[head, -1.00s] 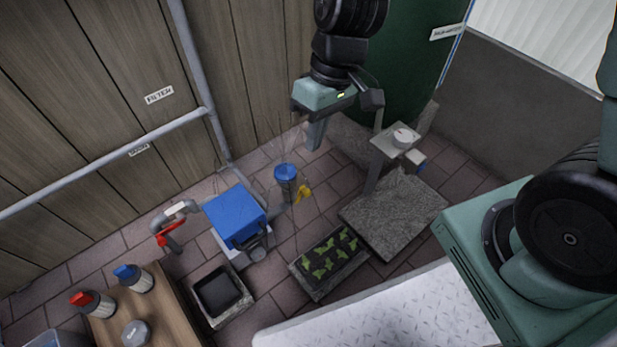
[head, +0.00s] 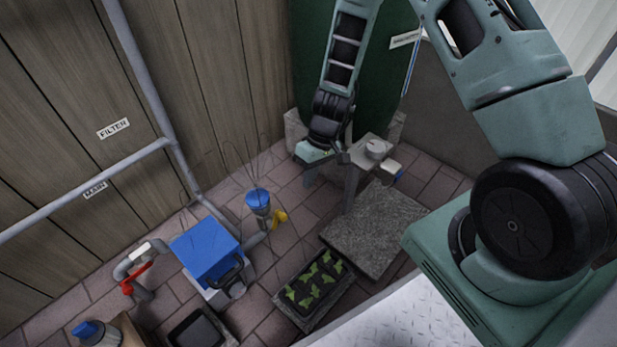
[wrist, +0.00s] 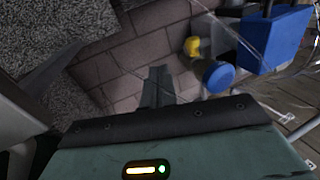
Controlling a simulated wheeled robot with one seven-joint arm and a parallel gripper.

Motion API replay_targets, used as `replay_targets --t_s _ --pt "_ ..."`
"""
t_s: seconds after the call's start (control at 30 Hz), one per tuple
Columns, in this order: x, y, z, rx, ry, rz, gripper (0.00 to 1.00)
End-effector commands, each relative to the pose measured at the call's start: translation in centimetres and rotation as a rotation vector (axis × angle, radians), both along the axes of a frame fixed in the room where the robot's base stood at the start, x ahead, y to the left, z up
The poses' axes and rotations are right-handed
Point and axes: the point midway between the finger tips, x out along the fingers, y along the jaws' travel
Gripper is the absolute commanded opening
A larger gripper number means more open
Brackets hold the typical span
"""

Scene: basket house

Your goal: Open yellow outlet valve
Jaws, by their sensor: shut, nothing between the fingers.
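The yellow outlet valve handle (head: 280,219) sits low beside the blue-capped filter (head: 258,203), on its right side. In the wrist view the yellow handle (wrist: 192,46) shows above the blue cap (wrist: 218,76). My gripper (head: 308,181) is up and to the right of the handle, apart from it, pointing down. In the wrist view my gripper's fingers (wrist: 158,80) are together and empty, to the left of and below the yellow handle.
A blue box-shaped pump (head: 205,250) stands left of the filter. A red-handled valve (head: 137,279) is farther left. A planter (head: 314,284) and a stone slab (head: 375,232) lie in front and right. A grey stand (head: 370,152) is close right of my gripper. Thin wires rise around the filter.

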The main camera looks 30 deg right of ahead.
Motion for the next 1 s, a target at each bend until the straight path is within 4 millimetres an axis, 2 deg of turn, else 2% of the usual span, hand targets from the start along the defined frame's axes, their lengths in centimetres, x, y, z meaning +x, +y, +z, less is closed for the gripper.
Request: replay_targets --t_s 0.03,0.27,0.4,0.6,1.0 --pt "-0.2 0.4 -1.8 0.001 0.002 0.002 0.0" --pt "-0.5 1.9 -6.2 0.001 0.002 0.002 0.0" --pt "-0.9 4.0 -6.2 -0.001 -0.002 0.006 0.0" --pt "-1.4 5.5 -6.2 -0.001 -0.001 0.002 0.0" --pt "-1.4 5.8 -6.0 0.0 0.0 0.001 0.0"
